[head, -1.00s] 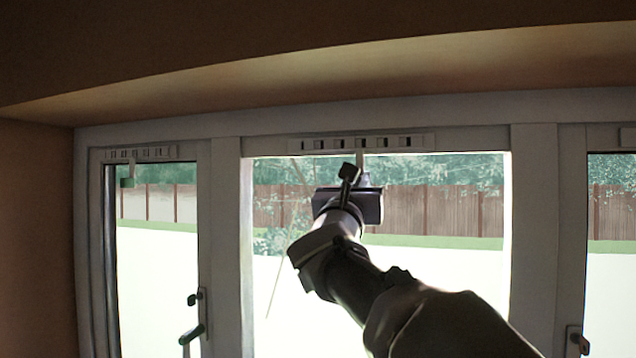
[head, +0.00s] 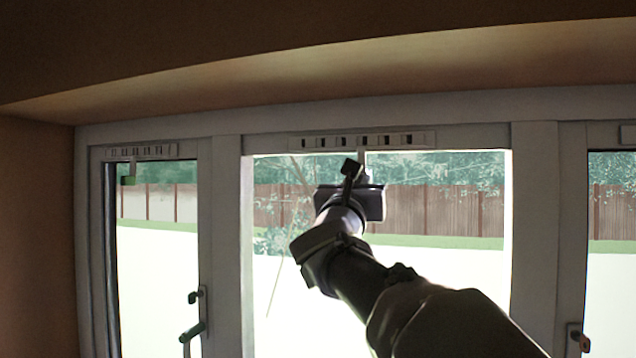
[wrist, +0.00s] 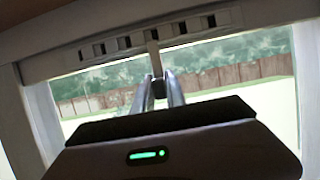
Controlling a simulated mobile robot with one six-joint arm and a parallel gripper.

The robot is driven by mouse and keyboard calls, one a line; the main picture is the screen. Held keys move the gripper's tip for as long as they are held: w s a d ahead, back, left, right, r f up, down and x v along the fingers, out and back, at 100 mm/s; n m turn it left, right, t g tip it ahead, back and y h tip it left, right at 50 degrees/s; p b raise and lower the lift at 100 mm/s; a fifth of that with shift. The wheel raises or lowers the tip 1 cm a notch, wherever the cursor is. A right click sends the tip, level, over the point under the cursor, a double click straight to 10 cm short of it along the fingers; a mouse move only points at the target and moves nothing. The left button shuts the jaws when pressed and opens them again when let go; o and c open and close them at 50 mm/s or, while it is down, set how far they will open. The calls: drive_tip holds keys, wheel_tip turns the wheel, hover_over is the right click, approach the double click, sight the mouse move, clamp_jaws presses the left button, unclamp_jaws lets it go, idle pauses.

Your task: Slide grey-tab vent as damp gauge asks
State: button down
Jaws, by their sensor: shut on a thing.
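The middle window's vent (head: 345,141) is a pale slotted strip along the top of its frame; it also shows in the wrist view (wrist: 125,44), with several dark slots partly uncovered. A pale stem (wrist: 153,55) hangs from it, ending in a small dark grey tab (wrist: 158,87). My gripper (wrist: 158,90) is shut on this tab from below; in the head view my gripper (head: 364,176) hides most of the tab. No damp gauge can be made out.
Part of another vent (head: 628,135) shows at right. Window handles (head: 194,332) stand out on the frames. The brown reveal (head: 330,75) overhangs the window.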

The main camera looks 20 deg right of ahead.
drive_tip(key=shift+s+d+b, duration=0.3)
drive_tip(key=shift+d+b, duration=0.15)
drive_tip(key=shift+b, duration=0.15)
drive_tip(key=c, duration=1.5)
unclamp_jaws()
drive_tip(key=shift+o, duration=0.7)
drive_tip(key=shift+s+d, duration=0.15)
drive_tip(key=shift+d, duration=0.1)
drive_tip(key=shift+a, duration=0.15)
